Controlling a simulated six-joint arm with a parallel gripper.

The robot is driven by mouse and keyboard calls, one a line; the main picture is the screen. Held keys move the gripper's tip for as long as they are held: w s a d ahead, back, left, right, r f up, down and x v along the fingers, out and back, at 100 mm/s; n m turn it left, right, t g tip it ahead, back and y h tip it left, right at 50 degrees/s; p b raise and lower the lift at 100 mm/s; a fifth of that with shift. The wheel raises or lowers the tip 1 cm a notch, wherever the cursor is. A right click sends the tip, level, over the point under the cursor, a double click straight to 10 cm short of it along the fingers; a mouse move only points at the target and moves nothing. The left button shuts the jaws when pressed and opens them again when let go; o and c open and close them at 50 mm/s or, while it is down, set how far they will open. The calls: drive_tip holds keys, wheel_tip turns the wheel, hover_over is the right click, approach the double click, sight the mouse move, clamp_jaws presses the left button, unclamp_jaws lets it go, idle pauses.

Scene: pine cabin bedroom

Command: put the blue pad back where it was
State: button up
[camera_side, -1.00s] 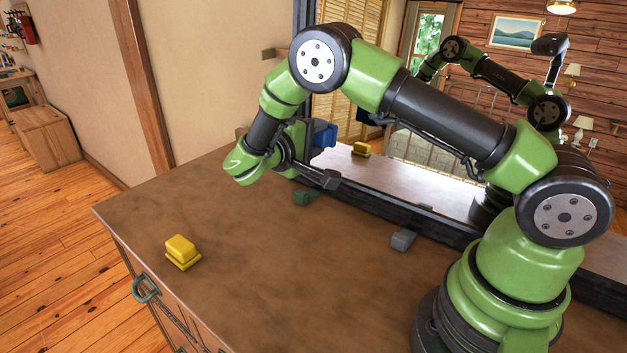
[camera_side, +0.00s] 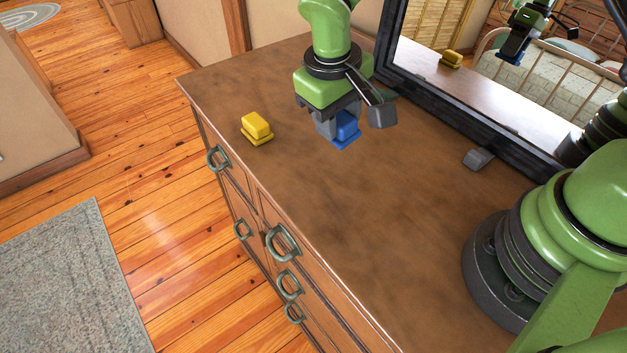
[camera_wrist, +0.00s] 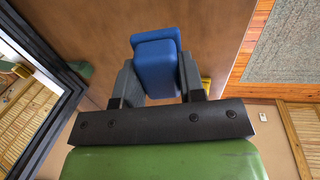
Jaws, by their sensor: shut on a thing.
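The blue pad (camera_side: 346,131) is between the jaws of my gripper (camera_side: 350,118), which points down over the dresser top. In the side view the pad is low over the wood; I cannot tell if it touches. In the wrist view the blue pad (camera_wrist: 155,62) sits between the two dark fingers of my gripper (camera_wrist: 158,82). The mark of its earlier place is not visible.
A yellow pad (camera_side: 257,127) stands left of my gripper, near the dresser's front edge. A grey piece (camera_side: 478,158) lies by the mirror frame (camera_side: 470,105). A green thing (camera_wrist: 82,68) shows beside the mirror. The dresser top (camera_side: 390,210) is bare in front.

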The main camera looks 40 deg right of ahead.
sight(313, 184)
drive_tip(key=shift+y, duration=0.9)
drive_tip(key=a+f, duration=0.1)
drive_tip(key=f, duration=0.2)
drive_tip(key=a+f, duration=0.1)
drive_tip(key=f, duration=0.2)
drive_tip(key=a+f, duration=0.2)
drive_tip(key=f, duration=0.1)
drive_tip(key=shift+w+f, duration=0.1)
drive_tip(key=shift+w, duration=0.2)
drive_tip(key=o, duration=0.8)
drive_tip(key=shift+f, duration=0.1)
wheel_tip(313, 184, up, 12)
drive_tip(key=shift+r, duration=0.15)
